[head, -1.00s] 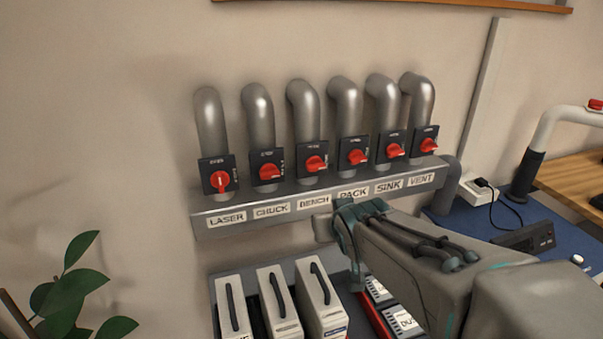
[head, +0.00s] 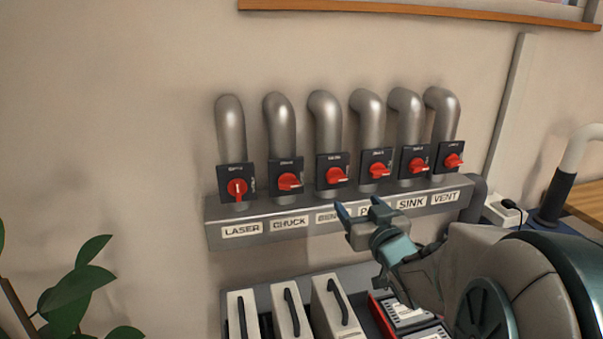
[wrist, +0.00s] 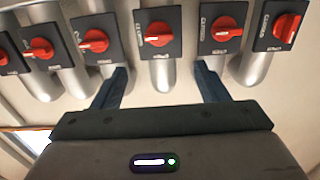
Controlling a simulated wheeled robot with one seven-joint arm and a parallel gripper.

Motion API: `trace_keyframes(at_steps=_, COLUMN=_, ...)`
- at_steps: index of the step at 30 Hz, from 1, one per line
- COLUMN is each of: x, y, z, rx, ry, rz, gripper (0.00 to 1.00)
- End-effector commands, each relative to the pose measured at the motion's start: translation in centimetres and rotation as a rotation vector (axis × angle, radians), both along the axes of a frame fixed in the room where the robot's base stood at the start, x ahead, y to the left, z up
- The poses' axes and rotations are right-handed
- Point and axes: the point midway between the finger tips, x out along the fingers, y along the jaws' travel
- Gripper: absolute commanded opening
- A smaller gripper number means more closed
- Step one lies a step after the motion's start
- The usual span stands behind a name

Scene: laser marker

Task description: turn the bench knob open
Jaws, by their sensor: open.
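The bench knob (head: 336,175) is a red handle on a black square plate, third from the left in the head view. Its handle lies roughly horizontal, and its BENCH label is partly hidden by my gripper. My gripper (head: 360,207) is open and empty, below and slightly right of the knob in the head view, fingers pointing up toward the row. In the wrist view, which looks upside down, the bench knob (wrist: 158,33) sits between and beyond the open fingers (wrist: 162,69). I see no contact.
The laser knob (head: 237,188) stands vertical; the chuck knob (head: 289,181) and pack knob (head: 379,171) flank the bench knob closely. Grey pipes rise behind the plates. A labelled grey ledge (head: 305,224) runs below, with white cases (head: 290,313) under it. A plant (head: 70,290) is at left.

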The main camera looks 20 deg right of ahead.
Motion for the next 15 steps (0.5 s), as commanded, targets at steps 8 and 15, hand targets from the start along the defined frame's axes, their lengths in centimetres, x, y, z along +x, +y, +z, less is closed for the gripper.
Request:
trace_keyframes(at_steps=8, x=2.3, y=-0.1, z=0.2, rx=-0.001, ry=0.003, rz=-0.004, gripper=0.67)
trace_keyframes(at_steps=15, x=5.9, y=-0.1, z=0.1, rx=-0.002, ry=0.003, rz=-0.005, gripper=0.67)
